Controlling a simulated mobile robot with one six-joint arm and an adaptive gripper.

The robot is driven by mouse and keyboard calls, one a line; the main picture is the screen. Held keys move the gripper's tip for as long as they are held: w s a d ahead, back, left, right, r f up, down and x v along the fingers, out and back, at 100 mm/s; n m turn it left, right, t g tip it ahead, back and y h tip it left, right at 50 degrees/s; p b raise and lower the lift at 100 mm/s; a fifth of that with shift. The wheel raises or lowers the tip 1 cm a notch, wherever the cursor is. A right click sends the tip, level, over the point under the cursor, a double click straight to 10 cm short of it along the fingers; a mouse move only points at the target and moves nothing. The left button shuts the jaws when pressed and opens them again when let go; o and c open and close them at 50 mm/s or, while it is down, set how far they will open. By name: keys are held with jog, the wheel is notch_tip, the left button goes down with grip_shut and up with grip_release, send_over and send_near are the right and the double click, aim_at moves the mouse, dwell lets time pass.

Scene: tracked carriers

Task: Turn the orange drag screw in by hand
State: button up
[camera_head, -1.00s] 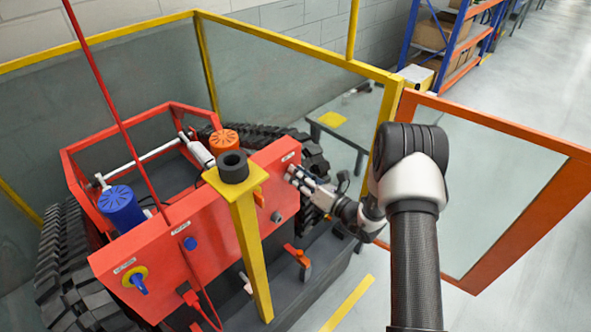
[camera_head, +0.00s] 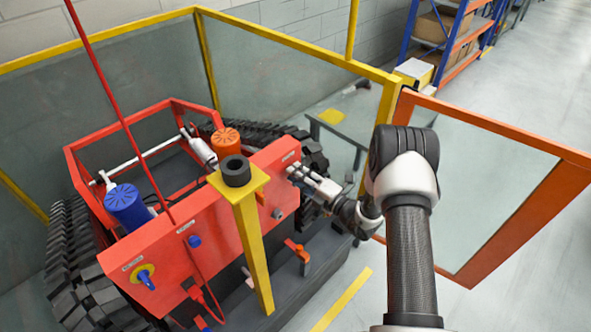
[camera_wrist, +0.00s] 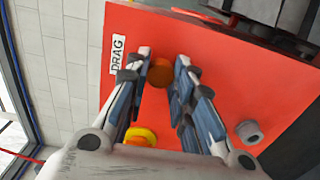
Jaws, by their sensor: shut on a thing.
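The orange drag screw (camera_wrist: 160,73) shows in the wrist view as a round knob on the red panel (camera_wrist: 225,60), beside a white label reading DRAG (camera_wrist: 118,52). My gripper (camera_wrist: 166,65) has its fingers on either side of the screw and is shut on it. In the head view my gripper (camera_head: 296,172) is at the upper right end of the red panel (camera_head: 160,255). The screw is hidden behind my fingers there.
A yellow post (camera_head: 250,240) with a black ring (camera_head: 236,170) stands in front of the panel, left of my gripper. A grey knob (camera_wrist: 249,132) and a yellow-orange part (camera_wrist: 140,136) are close by. Glass fencing surrounds the tracked carrier; an orange-framed gate (camera_head: 510,140) stands right.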

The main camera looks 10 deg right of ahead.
jog(key=shift+m, duration=0.9)
jog(key=m+p, duration=0.2)
jog(key=m, duration=0.7)
jog(key=shift+f+m, duration=0.1)
jog(key=shift+m, duration=0.2)
jog(key=o, duration=0.9)
